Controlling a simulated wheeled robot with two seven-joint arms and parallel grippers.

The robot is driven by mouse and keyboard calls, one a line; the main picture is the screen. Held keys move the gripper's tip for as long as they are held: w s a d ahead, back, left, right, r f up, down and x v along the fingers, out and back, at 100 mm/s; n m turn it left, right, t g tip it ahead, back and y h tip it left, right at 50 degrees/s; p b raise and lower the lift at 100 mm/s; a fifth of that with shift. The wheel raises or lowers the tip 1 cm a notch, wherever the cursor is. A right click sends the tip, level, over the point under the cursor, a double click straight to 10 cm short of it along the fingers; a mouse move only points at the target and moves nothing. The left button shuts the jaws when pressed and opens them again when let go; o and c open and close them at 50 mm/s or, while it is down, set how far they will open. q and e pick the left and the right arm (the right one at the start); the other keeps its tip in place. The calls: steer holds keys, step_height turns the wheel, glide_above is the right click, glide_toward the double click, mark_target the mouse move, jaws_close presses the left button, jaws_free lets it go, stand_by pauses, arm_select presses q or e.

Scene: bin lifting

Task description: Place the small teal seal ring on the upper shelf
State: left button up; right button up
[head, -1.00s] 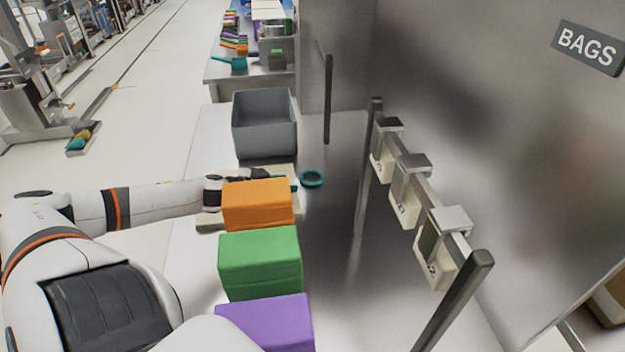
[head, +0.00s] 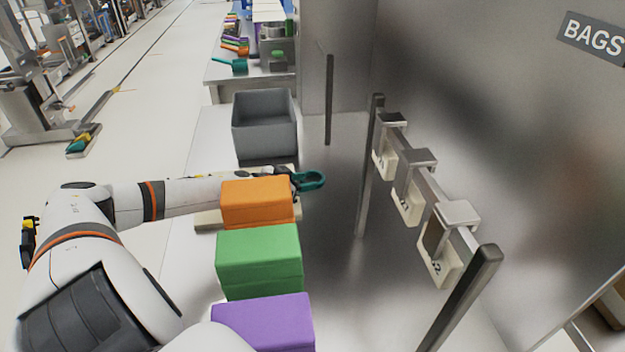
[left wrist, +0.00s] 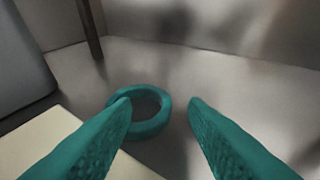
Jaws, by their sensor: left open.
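The small teal seal ring (head: 321,179) lies flat on the shiny metal surface, to the right of the orange box, in the head view. In the left wrist view the ring (left wrist: 151,127) lies just ahead of my fingers. My left gripper (head: 297,180) is open and partly hidden behind the orange box. Its two teal fingers show in the left wrist view (left wrist: 160,101), spread apart. The left fingertip overlaps the ring's near left part in the picture; I cannot tell whether they touch. I cannot make out which surface is the upper shelf. My right gripper is not in view.
Orange (head: 256,202), green (head: 259,258) and purple (head: 265,322) boxes stand in a row near my left arm. A grey bin (head: 262,140) stands behind. Metal posts and a rail with label holders (head: 410,185) rise at the right. A BAGS sign (head: 592,38) is on the metal wall.

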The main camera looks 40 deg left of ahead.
mark_target(322, 180)
arm_select(q)
steer(key=shift+p+x, duration=0.4)
steer(key=shift+x, duration=2.2)
steer(key=shift+s+f, duration=0.1)
jaws_close()
